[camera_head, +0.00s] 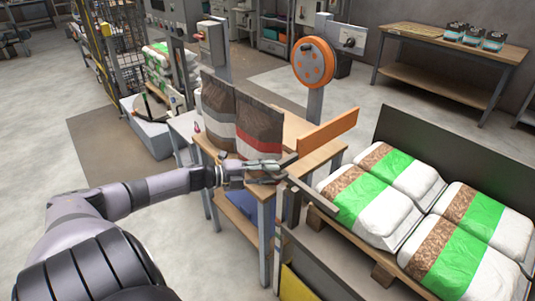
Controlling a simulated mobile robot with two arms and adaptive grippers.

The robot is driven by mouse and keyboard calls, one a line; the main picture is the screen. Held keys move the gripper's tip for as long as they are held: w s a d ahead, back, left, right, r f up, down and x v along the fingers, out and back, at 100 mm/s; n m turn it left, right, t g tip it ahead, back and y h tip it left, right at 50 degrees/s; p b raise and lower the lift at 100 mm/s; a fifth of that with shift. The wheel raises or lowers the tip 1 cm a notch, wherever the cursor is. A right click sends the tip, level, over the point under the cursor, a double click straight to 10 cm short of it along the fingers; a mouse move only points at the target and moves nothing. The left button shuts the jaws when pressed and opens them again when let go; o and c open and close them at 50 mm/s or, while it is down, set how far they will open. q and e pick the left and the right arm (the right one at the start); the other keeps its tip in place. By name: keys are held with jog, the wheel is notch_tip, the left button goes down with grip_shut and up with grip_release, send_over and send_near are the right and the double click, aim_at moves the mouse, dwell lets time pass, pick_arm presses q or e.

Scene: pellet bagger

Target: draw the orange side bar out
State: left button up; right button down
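The orange side bar (328,131) is a flat plank standing on edge at the right side of a wooden-topped bench. It slants up to the right, and its near left end is close to my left gripper (283,167). My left arm reaches in from the lower left, with the gripper in front of the brown, white and red bags (259,130). A dark piece lies between the fingertips and the bar's near end; I cannot tell whether it is a finger or part of the bar. Whether the fingers are closed on anything is unclear. My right gripper is not in view.
A pallet of green, white and brown bags (364,199) stands right of the bench, with dark panels (465,156) behind and rails in front. An orange wheel (312,62) on a post rises behind the bar. Open floor (400,110) lies beyond.

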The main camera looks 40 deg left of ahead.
pick_arm(q)
jog(key=shift+s, duration=0.1)
jog(key=v, duration=1.1)
jog(key=shift+s+a, duration=0.25)
jog(key=shift+s, duration=0.1)
dwell(0.4)
